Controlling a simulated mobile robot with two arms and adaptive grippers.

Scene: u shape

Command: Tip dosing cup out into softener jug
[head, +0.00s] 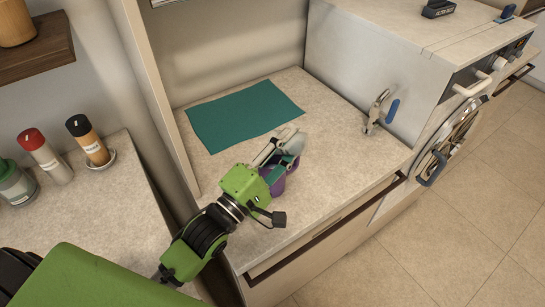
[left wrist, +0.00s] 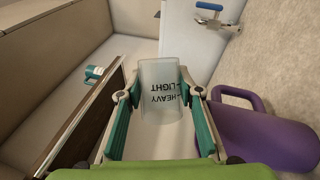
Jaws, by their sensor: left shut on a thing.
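My left gripper (head: 280,146) is shut on the dosing cup (head: 295,144), a small translucent cup above the counter. In the left wrist view the cup (left wrist: 161,90) sits between the teal finger pads, with LIGHT and HEAVY marks on its side. I cannot tell whether it holds liquid. The purple softener jug (head: 276,180) stands on the counter below and partly behind the gripper, mostly hidden. In the left wrist view the jug (left wrist: 262,140) is to the right of the cup, its handle showing; its mouth is not clear. My right gripper is not in view.
A teal mat (head: 243,113) lies on the counter behind. A metal tool with a blue handle (head: 380,112) is at the right, by a large pale box-shaped unit (head: 385,60). Several bottles, one with a red cap (head: 45,155), stand on the left counter past a dividing panel.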

